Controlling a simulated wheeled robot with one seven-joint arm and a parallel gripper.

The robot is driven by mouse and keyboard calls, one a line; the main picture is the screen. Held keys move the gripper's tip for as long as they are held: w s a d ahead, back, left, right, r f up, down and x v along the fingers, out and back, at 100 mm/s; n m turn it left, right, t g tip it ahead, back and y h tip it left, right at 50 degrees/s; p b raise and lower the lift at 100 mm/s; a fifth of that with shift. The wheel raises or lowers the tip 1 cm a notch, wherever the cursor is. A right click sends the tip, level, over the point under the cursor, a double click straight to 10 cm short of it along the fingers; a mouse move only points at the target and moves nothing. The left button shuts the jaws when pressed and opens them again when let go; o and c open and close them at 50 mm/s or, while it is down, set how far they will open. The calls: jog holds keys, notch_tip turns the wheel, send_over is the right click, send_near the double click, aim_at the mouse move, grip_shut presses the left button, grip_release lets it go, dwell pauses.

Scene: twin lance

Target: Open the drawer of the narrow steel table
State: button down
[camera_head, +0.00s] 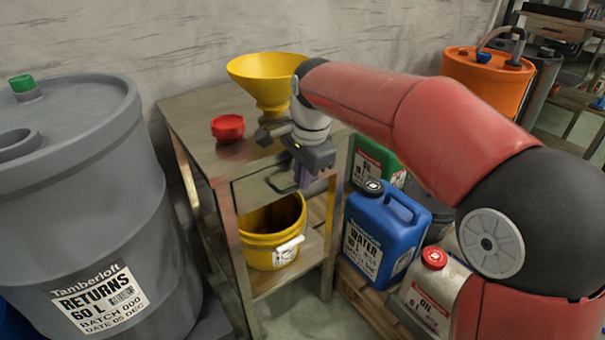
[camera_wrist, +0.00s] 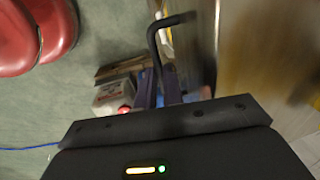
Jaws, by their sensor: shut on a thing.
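The narrow steel table (camera_head: 190,118) stands against the wall in the head view. Its drawer front (camera_head: 252,190) lies just below the top and looks about flush with the frame. A dark bar handle (camera_head: 281,187) is on the drawer front; it also shows in the wrist view as a bent black bar (camera_wrist: 153,42). My gripper (camera_head: 303,180) is at the right part of the handle. In the wrist view its purple-grey fingers (camera_wrist: 158,90) are closed around the handle bar. The wrist partly hides the drawer's right end.
A yellow funnel (camera_head: 265,75) and a red bowl (camera_head: 228,127) stand on the table. A yellow bucket (camera_head: 262,250) is on its lower shelf. A grey drum (camera_head: 80,190) stands left; a blue water can (camera_head: 385,235) and an oil can (camera_head: 432,295) stand right.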

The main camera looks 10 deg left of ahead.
jog(key=s+d+b, duration=0.4)
jog(key=s+d, duration=1.2)
jog(key=d, duration=0.2)
jog(key=shift+d+b, duration=0.35)
jog(key=shift+d, duration=0.05)
jog(key=shift+r, duration=0.1)
jog(key=c, duration=1.5)
grip_release()
jog(key=r, duration=0.2)
jog(key=r+p, duration=0.1)
jog(key=r, duration=0.2)
jog(key=s+d+r, duration=0.1)
jog(key=r, duration=0.1)
jog(key=shift+r+p, duration=0.3)
jog(key=shift+d, duration=0.1)
jog(key=s+d+f+n+t, duration=0.1)
jog(key=d+f+n, duration=0.1)
jog(key=d+f, duration=0.1)
jog(key=s+d+f+n+t+h+p, duration=0.1)
jog(key=d+f+n+t, duration=0.1)
jog(key=d+f+n, duration=0.1)
jog(key=s+d+f+n+t+p, duration=0.1)
jog(key=s+d+f+n, duration=0.1)
jog(key=f, duration=0.3)
jog(key=shift+d+f+n+h, duration=0.35)
jog(key=shift+d+n, duration=0.15)
jog(key=shift+d, duration=0.2)
